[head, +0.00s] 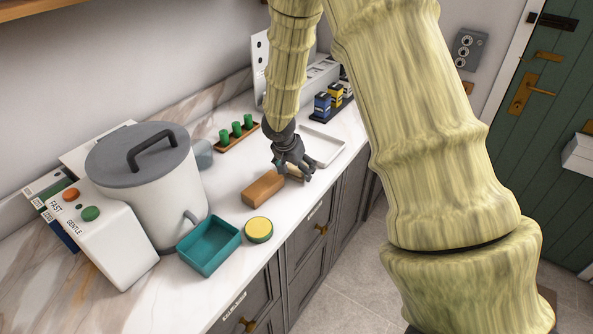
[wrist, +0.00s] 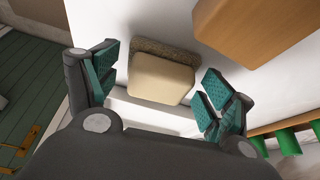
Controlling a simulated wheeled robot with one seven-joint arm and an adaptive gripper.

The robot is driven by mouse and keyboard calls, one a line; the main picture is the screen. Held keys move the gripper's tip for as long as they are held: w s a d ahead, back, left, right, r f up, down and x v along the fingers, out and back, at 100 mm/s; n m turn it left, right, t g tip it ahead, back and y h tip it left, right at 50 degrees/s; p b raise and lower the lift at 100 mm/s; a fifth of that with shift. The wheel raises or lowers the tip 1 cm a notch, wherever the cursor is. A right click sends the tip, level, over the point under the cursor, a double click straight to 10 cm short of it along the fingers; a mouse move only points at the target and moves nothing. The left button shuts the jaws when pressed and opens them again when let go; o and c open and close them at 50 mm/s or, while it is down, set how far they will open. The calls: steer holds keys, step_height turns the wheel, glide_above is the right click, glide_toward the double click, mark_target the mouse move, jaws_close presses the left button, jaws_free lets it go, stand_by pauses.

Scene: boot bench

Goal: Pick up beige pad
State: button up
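The beige pad (wrist: 160,80), a rounded block with a darker rough brown layer along its far edge, lies on the white counter in the wrist view. My gripper (wrist: 158,88) is open, with one teal-padded finger to each side of the pad. Gaps show between the fingers and the pad, and nothing is held. In the head view my gripper (head: 300,172) is low over the counter beside a wooden block, and hides most of the pad.
The wooden block (head: 262,189) is close beside the pad. A white tray (head: 334,155) and a rack of green cylinders (head: 237,131) stand near my gripper. A yellow-topped round piece (head: 258,230), a teal bin (head: 224,252) and a large lidded canister (head: 172,200) are further left.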

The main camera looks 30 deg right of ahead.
steer(key=c, duration=0.6)
steer(key=shift+r, duration=0.1)
steer(key=shift+r+b, duration=1)
steer(key=shift+r, duration=3.9)
